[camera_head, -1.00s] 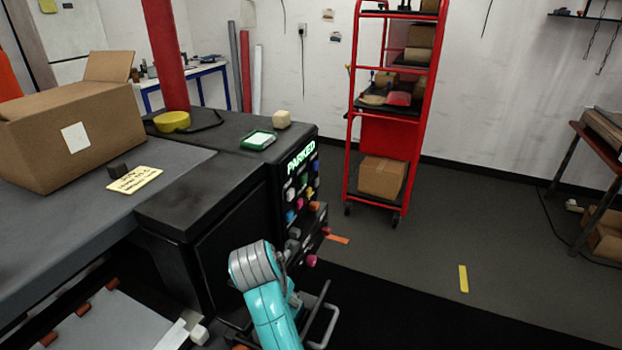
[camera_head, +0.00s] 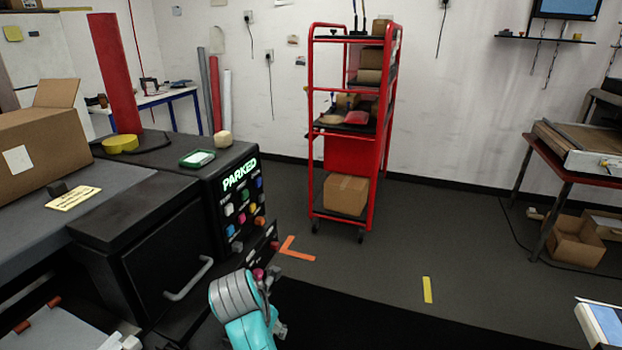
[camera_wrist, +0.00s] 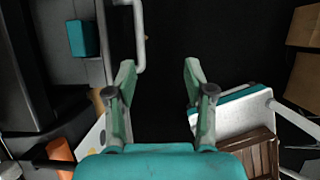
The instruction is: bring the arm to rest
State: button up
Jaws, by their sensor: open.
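My gripper (camera_wrist: 158,85) shows in the wrist view with its two green-grey fingers apart and nothing between them. Dark floor lies behind the gap. In the head view, my teal and grey arm (camera_head: 240,308) is at the bottom centre, in front of the black machine (camera_head: 160,250). The fingers cannot be made out in the head view. The machine's front carries a lit PARKED sign (camera_head: 239,174) and several coloured knobs.
A red cart (camera_head: 372,200) with boxes and rolls stands by the back wall. A table (camera_head: 570,165) is at the right. A cardboard box (camera_head: 40,150) sits at the left. Open floor with a yellow strip (camera_head: 427,290) lies between the cart and the right table.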

jog(key=s+d+f+m+t+y, duration=0.1)
jog(key=s+d+f+m+t, duration=0.1)
jog(key=s+d+f+m, duration=0.45)
jog(key=s+d+f+m+t+y, duration=0.1)
jog(key=s+d+f+m, duration=0.25)
jog(key=d+f, duration=0.65)
jog(key=s+d+f+m+t, duration=0.1)
jog(key=s+d+f+m, duration=0.15)
jog(key=s, duration=0.45)
jog(key=s+d+f+m+t, duration=0.1)
jog(key=s+d+m, duration=0.25)
jog(key=s, duration=0.35)
jog(key=s+d+r+m+t, duration=0.2)
jog(key=s+d+r+m, duration=0.1)
jog(key=s+r+m, duration=0.5)
jog(key=s+d+r+m+t, duration=0.2)
jog(key=s+r+m+t, duration=0.1)
jog(key=s+r+m, duration=0.5)
jog(key=r+v, duration=0.1)
jog(key=v, duration=0.5)
jog(key=shift+d+r, duration=0.2)
jog(key=shift+d, duration=0.1)
